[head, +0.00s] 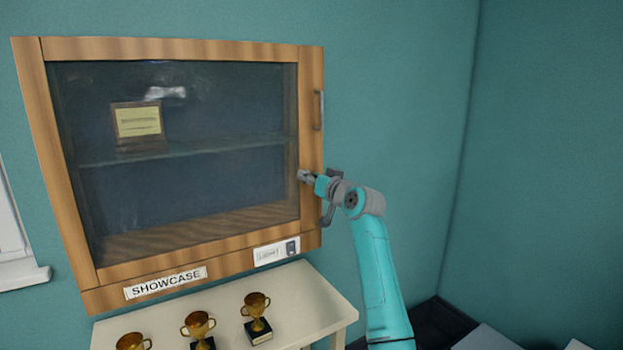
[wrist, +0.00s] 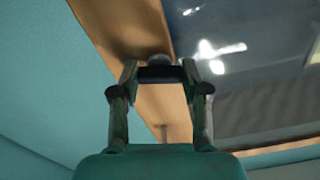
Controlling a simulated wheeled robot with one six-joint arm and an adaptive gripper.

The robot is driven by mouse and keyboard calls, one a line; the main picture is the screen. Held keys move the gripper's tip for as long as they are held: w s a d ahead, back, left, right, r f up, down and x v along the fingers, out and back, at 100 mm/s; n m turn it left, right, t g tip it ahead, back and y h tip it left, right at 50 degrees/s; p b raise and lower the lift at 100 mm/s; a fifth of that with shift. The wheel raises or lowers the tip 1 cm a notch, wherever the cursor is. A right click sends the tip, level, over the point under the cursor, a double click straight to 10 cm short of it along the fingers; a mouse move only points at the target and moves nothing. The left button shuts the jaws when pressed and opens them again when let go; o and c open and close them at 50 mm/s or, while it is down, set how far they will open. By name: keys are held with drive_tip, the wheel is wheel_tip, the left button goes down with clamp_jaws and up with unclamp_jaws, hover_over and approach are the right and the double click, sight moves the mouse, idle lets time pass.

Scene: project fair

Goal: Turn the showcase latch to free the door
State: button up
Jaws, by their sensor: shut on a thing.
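The showcase (head: 170,267) is a wooden wall cabinet with a glass door (head: 210,190). The door looks shut in its frame. My gripper (head: 305,176) is at the right door stile, a little below mid-height. In the wrist view my gripper (wrist: 160,75) has its two fingers on either side of a dark, bar-like piece, which I take for the latch (wrist: 160,74). A rounded grey part shows just behind it. In the head view my gripper hides the latch, so its turn angle cannot be told there.
A grey door handle (head: 319,110) is above my gripper on the same stile. A plaque (head: 138,125) stands on the glass shelf inside. A pale table (head: 310,300) below holds several gold trophies (head: 257,312). The wall right of the showcase is clear.

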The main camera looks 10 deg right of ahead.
drive_tip(key=shift+m, duration=7.4)
drive_tip(key=o, duration=1.1)
drive_tip(key=shift+o, duration=0.2)
drive_tip(key=shift+s, duration=0.1)
drive_tip(key=v, duration=1.2)
